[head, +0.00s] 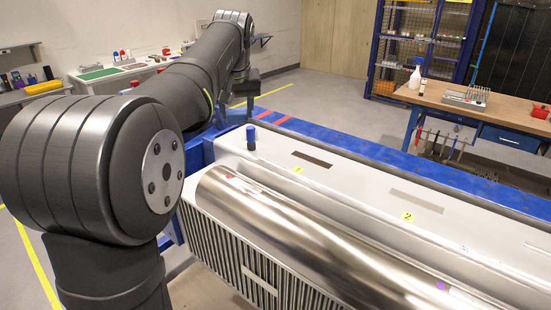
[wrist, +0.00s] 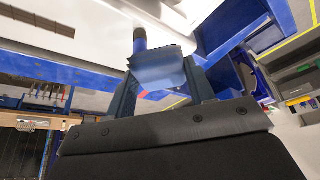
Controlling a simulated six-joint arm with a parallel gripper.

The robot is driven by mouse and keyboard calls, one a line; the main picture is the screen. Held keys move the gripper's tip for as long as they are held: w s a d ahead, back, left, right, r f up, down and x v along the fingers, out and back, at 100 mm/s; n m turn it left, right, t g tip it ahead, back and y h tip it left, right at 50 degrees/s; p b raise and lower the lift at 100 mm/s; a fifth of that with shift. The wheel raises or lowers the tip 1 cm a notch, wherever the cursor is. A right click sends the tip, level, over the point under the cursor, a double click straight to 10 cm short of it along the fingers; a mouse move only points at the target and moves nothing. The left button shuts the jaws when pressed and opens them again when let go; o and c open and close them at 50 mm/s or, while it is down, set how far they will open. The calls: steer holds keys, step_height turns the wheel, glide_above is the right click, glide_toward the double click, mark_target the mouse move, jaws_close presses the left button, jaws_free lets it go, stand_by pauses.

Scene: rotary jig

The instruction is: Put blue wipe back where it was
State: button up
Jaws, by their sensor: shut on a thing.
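My gripper (wrist: 160,82) is shut on the blue wipe (wrist: 158,72), which shows as a pale blue folded piece between the fingers in the wrist view. In the head view my gripper (head: 248,98) is beyond the left end of the long metal jig, and the wipe is hard to make out there.
The jig's light top (head: 350,180) carries yellow number tags and dark slots. A shiny metal cylinder (head: 320,240) lies along its front. A blue rail (head: 380,150) runs behind. A wooden workbench (head: 480,100) stands at the right, and a white side table (head: 120,75) at the back left.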

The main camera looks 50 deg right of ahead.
steer(key=s+d+m+g+h, duration=0.1)
steer(key=s+d+m, duration=0.15)
steer(key=s, duration=0.65)
steer(key=s+d+m+g, duration=0.1)
steer(key=s+d+m, duration=0.15)
steer(key=s, duration=0.75)
glide_above(276, 157)
steer(key=a, duration=0.1)
steer(key=f, duration=0.6)
steer(key=shift+s+a+f, duration=0.1)
steer(key=shift+s+f, duration=0.25)
steer(key=shift+f, duration=2.05)
steer(key=shift+f, duration=0.15)
steer(key=o, duration=0.9)
